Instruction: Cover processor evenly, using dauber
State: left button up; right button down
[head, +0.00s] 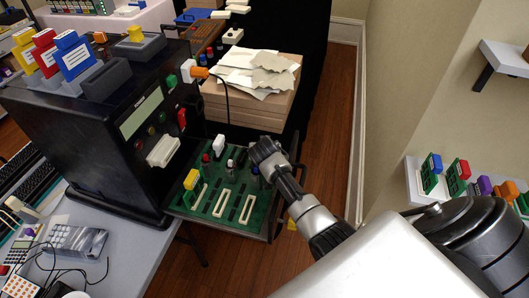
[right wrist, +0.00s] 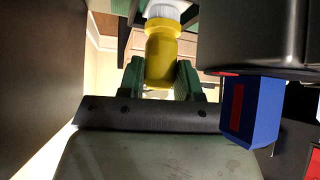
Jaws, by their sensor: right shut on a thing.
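My right gripper (head: 262,152) reaches in from the lower right and is over the right part of the green circuit board (head: 208,208). In the right wrist view its green fingers (right wrist: 160,80) are shut on a yellow piece with a white top (right wrist: 161,55), which looks like the dauber. The head view does not show this piece clearly, as the gripper hides it. The board carries pale slots, dark chips and small upright parts. I cannot tell which chip is the processor or whether the dauber touches it. My left gripper is not in view.
A black console (head: 110,140) stands left of the board, with coloured cartridges (head: 72,52) on top. Cardboard boxes (head: 255,108) with torn paper are behind. A wall shelf (head: 410,180) with small boards is at right. A blue-and-red block (right wrist: 252,112) shows close in the wrist view.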

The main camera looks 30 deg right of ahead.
jog(key=shift+r, duration=0.1)
notch_tip(320, 180, up, 6)
jog(key=p, duration=0.6)
jog(key=shift+r, duration=0.1)
dwell(0.6)
notch_tip(320, 180, up, 7)
jog(key=p, duration=0.5)
jog(key=s+a+r+n+y+b, duration=0.2)
jog(key=s+a+b, duration=0.4)
jog(key=a, duration=0.3)
jog(key=s+a+r+n+t+y+b, duration=0.1)
jog(key=s+a+r+n+y+b, duration=0.1)
jog(key=s+a+n+b, duration=0.3)
jog(key=s+a+y+b, duration=0.1)
jog(key=s+a+b, duration=0.1)
jog(key=s+a, duration=0.1)
jog(key=shift+s+a+t, duration=0.15)
jog(key=shift+a+t, duration=0.15)
jog(key=shift+a, duration=0.15)
